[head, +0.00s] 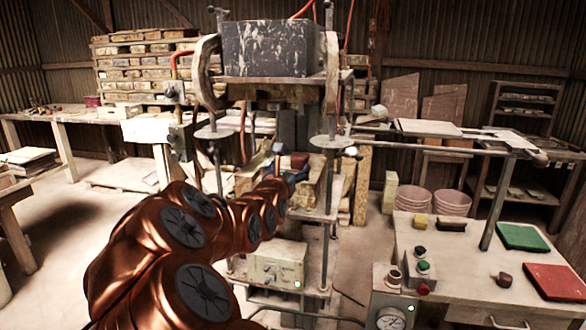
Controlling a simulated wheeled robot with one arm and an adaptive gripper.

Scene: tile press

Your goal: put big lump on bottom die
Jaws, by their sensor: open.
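A reddish-brown lump (300,160), which looks like the big lump, shows at the middle of the press, just beyond my gripper. The pale block under and beside it (315,186) appears to be the bottom die, partly hidden by my arm. The lump seems to sit at the top of this block, but I cannot tell whether it touches it. My gripper (291,173) is open, small and dark at the end of my copper arm, close to the lump. Whether the lump is between the fingers is not clear. A smaller brown lump (504,279) lies on the right table.
The heavy upper press block (272,48) hangs above, with upright rods (327,215) on either side. Pink buckets (452,201) stand behind.

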